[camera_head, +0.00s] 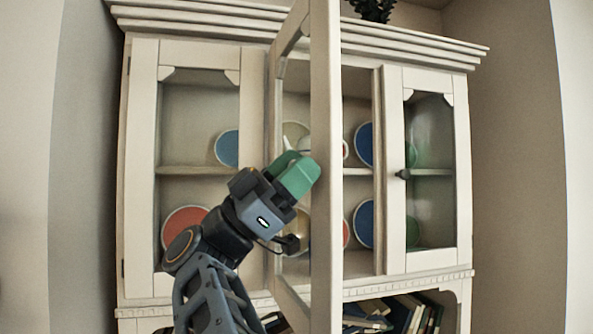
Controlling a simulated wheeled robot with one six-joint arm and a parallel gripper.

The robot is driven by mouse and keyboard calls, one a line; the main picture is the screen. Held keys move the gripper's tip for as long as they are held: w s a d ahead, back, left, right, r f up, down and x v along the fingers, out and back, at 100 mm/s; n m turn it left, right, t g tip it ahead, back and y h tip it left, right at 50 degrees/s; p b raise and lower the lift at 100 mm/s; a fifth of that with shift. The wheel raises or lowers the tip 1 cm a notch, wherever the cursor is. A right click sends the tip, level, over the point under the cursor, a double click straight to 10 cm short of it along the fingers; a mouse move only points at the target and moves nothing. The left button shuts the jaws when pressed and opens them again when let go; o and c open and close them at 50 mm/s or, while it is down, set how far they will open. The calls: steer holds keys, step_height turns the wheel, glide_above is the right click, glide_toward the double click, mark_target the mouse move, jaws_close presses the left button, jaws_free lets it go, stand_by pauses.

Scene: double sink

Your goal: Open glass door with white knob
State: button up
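The middle glass door (326,220) of a cream cabinet is swung far out towards me. I see it nearly edge-on, with its far side by the left panel. My gripper (296,172), with green fingers, is at the left face of this door, around mid height. The fingers overlap the door's frame in the picture; I cannot tell whether they touch it. A small pale shape shows just above the fingers; I cannot tell whether it is the white knob or dishes behind the glass. The gap between the fingers is not clear.
The left glass door (145,180) and the right glass door (393,225), with a dark knob (402,174), are shut. Shelves hold coloured plates (364,145). Books (405,315) stand in the open compartment below. Walls close in on both sides.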

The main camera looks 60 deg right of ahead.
steer(key=shift+o, duration=1.3)
steer(key=shift+w+f, duration=0.1)
steer(key=b+v, duration=0.4)
steer(key=v, duration=0.9)
steer(key=shift+a+f, duration=0.2)
steer(key=shift+f, duration=0.05)
steer(key=shift+w, duration=0.15)
